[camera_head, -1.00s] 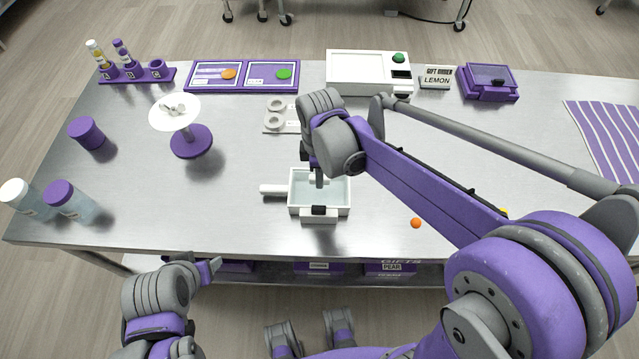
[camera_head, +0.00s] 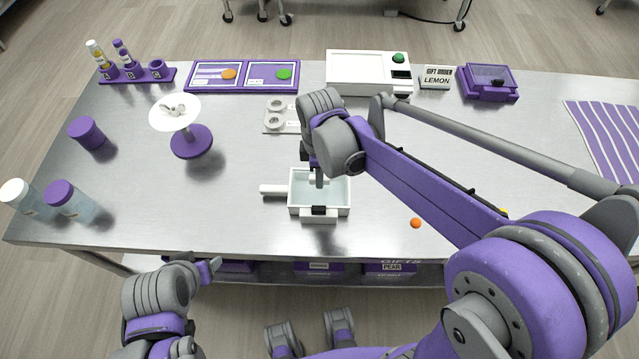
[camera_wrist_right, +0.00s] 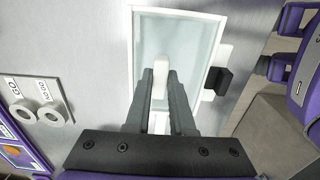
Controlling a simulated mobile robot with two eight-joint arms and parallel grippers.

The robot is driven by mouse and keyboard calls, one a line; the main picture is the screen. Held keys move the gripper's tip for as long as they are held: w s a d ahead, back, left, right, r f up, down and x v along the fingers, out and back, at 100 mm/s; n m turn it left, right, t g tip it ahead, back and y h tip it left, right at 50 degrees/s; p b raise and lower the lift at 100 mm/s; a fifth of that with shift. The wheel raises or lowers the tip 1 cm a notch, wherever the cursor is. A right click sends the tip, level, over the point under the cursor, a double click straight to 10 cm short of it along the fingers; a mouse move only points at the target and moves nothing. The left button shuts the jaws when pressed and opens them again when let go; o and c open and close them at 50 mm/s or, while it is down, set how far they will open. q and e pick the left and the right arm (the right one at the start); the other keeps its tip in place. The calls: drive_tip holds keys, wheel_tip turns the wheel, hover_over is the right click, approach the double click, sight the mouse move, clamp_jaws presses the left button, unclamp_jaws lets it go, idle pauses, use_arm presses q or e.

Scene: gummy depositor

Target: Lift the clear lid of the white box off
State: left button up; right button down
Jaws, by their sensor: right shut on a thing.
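The white box (camera_head: 297,211) stands near the front middle of the table, with a white handle at its left and a black-and-white latch part at its front. Its clear lid (camera_head: 335,190) looks pale blue and lies over the box top; it also shows in the right wrist view (camera_wrist_right: 187,45). My right gripper (camera_head: 319,182) reaches down over the lid's middle. In the right wrist view my right gripper (camera_wrist_right: 161,75) is shut on the lid's white knob (camera_wrist_right: 160,65). I cannot see any gap between lid and box. My left gripper (camera_head: 210,269) is off the table's front edge, its jaws unclear.
A purple stand with a white dish (camera_head: 190,140) is to the left. A small orange ball (camera_head: 415,222) lies right of the box. A pale holder with rings (camera_head: 277,122) is behind. Purple trays (camera_head: 244,76) and a white machine (camera_head: 350,75) line the back.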

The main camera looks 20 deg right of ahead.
drive_tip(key=shift+w+r+p, duration=0.1)
drive_tip(key=shift+r+p, duration=1.95)
drive_tip(key=shift+r, duration=1.35)
use_arm(q)
drive_tip(key=r, duration=0.1)
drive_tip(key=w+r, duration=0.1)
drive_tip(key=r, duration=0.3)
drive_tip(key=shift+w, duration=0.25)
drive_tip(key=shift+s, duration=0.1)
use_arm(e)
drive_tip(key=c, duration=1.5)
unclamp_jaws()
drive_tip(key=shift+f, duration=0.1)
clamp_jaws()
drive_tip(key=shift+a, duration=0.1)
